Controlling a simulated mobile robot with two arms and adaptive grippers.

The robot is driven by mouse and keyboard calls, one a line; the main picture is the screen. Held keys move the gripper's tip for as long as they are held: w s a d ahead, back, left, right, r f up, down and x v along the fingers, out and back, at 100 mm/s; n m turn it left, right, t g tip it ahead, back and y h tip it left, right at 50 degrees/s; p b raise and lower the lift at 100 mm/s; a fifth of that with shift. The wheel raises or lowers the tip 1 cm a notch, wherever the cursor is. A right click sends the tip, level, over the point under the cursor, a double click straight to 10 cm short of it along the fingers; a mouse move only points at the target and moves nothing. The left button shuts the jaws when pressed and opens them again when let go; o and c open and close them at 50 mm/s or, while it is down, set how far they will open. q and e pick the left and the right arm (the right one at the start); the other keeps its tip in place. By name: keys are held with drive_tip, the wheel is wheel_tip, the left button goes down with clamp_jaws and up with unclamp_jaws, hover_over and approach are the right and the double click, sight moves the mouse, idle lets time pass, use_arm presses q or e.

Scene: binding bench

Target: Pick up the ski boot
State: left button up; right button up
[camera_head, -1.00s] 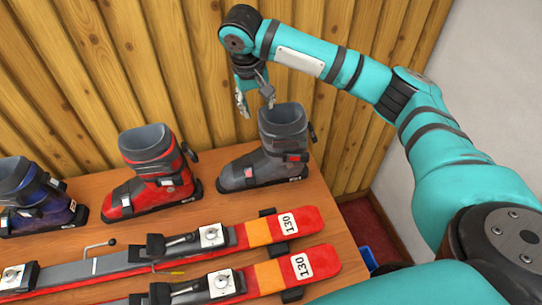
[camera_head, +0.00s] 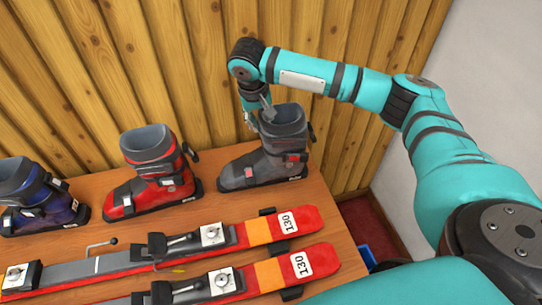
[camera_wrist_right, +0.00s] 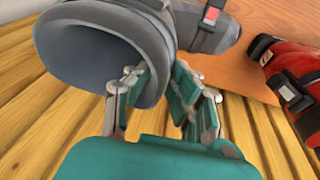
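A grey ski boot (camera_head: 265,160) stands upright at the right end of the wooden bench, its cuff open at the top. In the right wrist view its dark cuff (camera_wrist_right: 85,60) fills the upper left. My right gripper (camera_head: 259,116) is at the back of the cuff, pointing down. In the right wrist view the gripper (camera_wrist_right: 160,85) is open, with one finger over the cuff opening and the other outside it. The cuff's rear rim lies at the gap; I cannot tell whether either finger touches it. My left gripper is out of view.
A red boot (camera_head: 150,180) and a blue boot (camera_head: 38,200) stand to the left on the bench (camera_head: 225,200). Two red and orange skis (camera_head: 262,232) lie in front. A wooden plank wall (camera_head: 200,60) rises close behind the boots.

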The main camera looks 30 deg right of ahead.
clamp_jaws()
drive_tip(key=shift+w+r, duration=0.1)
